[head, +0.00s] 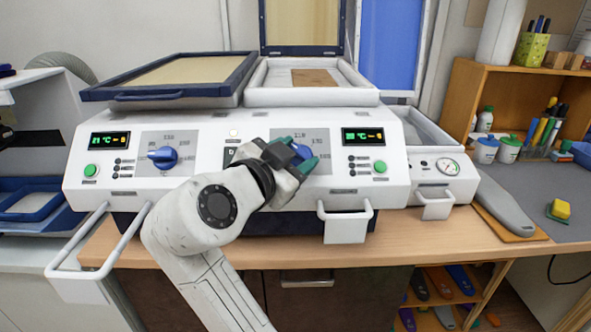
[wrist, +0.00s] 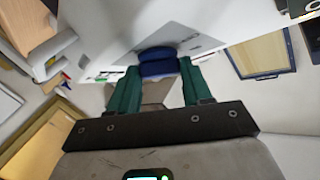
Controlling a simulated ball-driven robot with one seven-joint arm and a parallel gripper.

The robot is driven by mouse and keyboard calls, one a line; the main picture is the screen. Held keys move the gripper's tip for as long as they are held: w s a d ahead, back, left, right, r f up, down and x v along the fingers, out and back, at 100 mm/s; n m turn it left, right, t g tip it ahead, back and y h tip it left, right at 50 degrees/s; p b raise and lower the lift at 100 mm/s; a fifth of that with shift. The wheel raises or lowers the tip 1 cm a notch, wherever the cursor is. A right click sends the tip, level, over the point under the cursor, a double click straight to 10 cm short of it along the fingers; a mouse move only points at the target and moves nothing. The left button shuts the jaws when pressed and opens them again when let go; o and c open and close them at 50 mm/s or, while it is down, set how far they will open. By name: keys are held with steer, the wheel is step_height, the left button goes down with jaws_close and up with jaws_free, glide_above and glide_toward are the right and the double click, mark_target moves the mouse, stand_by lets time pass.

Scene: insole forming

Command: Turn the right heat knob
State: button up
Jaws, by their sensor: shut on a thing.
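The right heat knob (head: 300,153) is blue and sits on the right grey dial plate of the white machine (head: 240,202). In the head view it is mostly hidden behind my gripper (head: 296,158). In the wrist view the knob (wrist: 158,65) shows between the green fingertips of my gripper (wrist: 157,78). The fingers are shut on the knob, one on each side. The left heat knob (head: 163,157) is blue, in plain view on its own dial plate, and apart from my gripper.
The right display (head: 362,136) and a green button (head: 380,167) are right of the knob. A white handle (head: 346,212) juts out below. Trays (head: 312,96) lie on top of the machine. A wooden table (head: 430,246) runs along the front.

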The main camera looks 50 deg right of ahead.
steer(key=shift+m+g, duration=0.3)
steer(key=shift+m, duration=0.1)
steer(key=o, duration=1.1)
steer(key=shift+c, duration=0.2)
steer(key=shift+a, duration=0.1)
steer(key=s+a+r+b, duration=0.1)
steer(key=a, duration=0.9)
steer(key=shift+a+r+b, duration=0.25)
steer(key=shift+r+b, duration=0.05)
